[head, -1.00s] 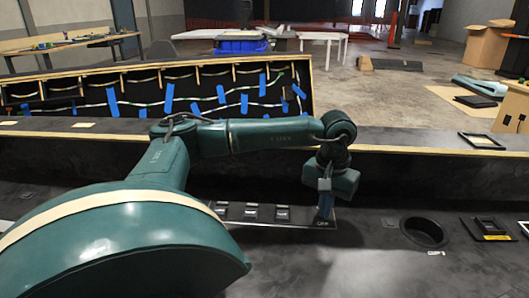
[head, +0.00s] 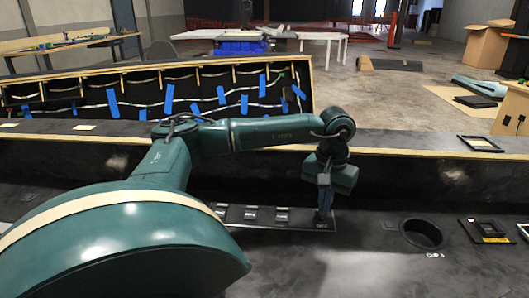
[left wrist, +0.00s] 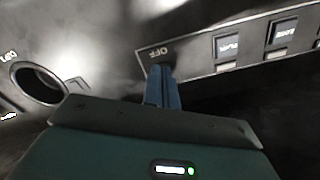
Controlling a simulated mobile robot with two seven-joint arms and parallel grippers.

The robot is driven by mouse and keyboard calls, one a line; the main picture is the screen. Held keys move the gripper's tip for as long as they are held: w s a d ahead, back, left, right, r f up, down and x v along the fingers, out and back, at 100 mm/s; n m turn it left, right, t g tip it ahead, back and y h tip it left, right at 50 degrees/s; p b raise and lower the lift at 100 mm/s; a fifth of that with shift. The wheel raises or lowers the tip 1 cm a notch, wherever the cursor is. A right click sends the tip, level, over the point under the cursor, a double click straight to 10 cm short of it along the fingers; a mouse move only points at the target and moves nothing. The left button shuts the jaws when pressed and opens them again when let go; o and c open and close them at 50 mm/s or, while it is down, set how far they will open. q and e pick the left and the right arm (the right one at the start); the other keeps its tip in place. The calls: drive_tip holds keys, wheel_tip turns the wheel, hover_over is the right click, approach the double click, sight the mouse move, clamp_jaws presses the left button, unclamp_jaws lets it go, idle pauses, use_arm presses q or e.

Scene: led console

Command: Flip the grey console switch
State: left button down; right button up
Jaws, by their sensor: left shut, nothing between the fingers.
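A dark switch panel (head: 262,222) with a pale edge lies on the black console, with several rocker switches (head: 281,215) in a row. In the left wrist view, labelled switches (left wrist: 228,46) show on the panel (left wrist: 200,62), and an "OFF" label is at its near end. My left gripper (head: 325,212) points down at the panel's right end. Its blue fingers are shut and empty, and in the left wrist view the fingertips (left wrist: 160,70) are right by the "OFF" label. They cover that spot, so I cannot make out a switch there or tell whether they touch it. My right gripper is not in view.
A round recess (head: 422,234) lies right of the panel, with a small framed plate (head: 488,231) beyond it. A raised ledge (head: 400,138) runs behind the console top. An upright board with blue tape (head: 168,98) stands behind the ledge.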

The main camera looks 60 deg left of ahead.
use_arm(q)
wheel_tip(320, 180, up, 6)
drive_tip(key=p, duration=0.4)
drive_tip(key=shift+s+d, duration=0.2)
drive_tip(key=shift+d, duration=0.1)
drive_tip(key=shift+s, duration=0.1)
idle(0.3)
